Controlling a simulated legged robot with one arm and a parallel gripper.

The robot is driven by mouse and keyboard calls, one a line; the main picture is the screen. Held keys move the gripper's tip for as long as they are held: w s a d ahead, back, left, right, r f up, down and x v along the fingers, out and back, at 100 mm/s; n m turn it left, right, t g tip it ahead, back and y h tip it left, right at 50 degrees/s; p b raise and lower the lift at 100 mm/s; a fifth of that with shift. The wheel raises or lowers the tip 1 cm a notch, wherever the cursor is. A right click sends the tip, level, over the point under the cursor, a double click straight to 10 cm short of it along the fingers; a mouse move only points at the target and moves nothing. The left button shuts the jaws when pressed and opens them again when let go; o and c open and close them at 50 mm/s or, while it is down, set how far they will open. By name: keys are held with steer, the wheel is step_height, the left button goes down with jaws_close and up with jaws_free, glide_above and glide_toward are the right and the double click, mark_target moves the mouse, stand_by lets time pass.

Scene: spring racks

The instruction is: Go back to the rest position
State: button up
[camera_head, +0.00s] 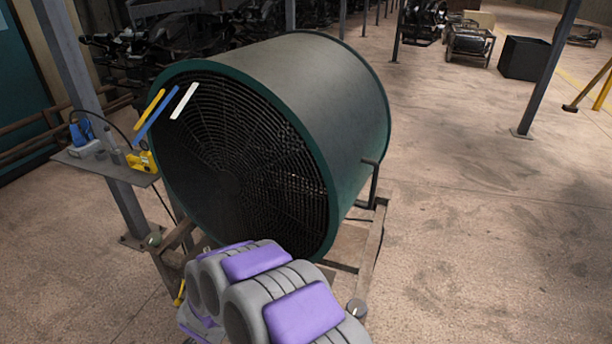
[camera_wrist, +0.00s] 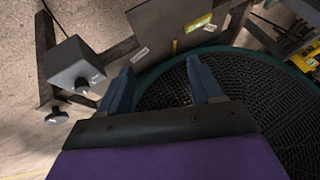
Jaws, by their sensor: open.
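My gripper (camera_wrist: 160,64) is open in the wrist view, its two blue-grey fingers apart with nothing between them. Beyond the fingers lie a dark plate with small labels and the fan's round grille (camera_wrist: 250,100). In the head view, my grey and purple arm is low in the middle, in front of the large drum fan (camera_head: 345,95). The gripper itself cannot be made out there.
A small shelf (camera_head: 80,165) on a post at left holds blue and yellow items. A grey box with a knob (camera_wrist: 76,66) is near the left finger. The fan's stand (camera_head: 370,245) is beside my arm. Open floor (camera_head: 490,240) lies right; a black bin (camera_head: 524,58) stands far back.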

steer(key=s+d+r+n+g+y, duration=0.2)
steer(key=s+d+r, duration=0.15)
steer(key=r, duration=0.55)
steer(key=s+d+r+n+g+y, duration=0.2)
steer(key=d+r+n, duration=0.15)
steer(key=r, duration=0.65)
steer(key=s+d+r+g+h, duration=0.2)
steer(key=s+d+r+h, duration=0.1)
steer(key=s+d, duration=0.9)
steer(key=s+d+r+g+h, duration=0.2)
steer(key=s+d+r+g, duration=0.1)
steer(key=s+d, duration=1)
steer(key=d, duration=0.6)
steer(key=shift+s+r+h, duration=0.2)
steer(key=shift+s+h, duration=0.05)
steer(key=shift+h, duration=0.15)
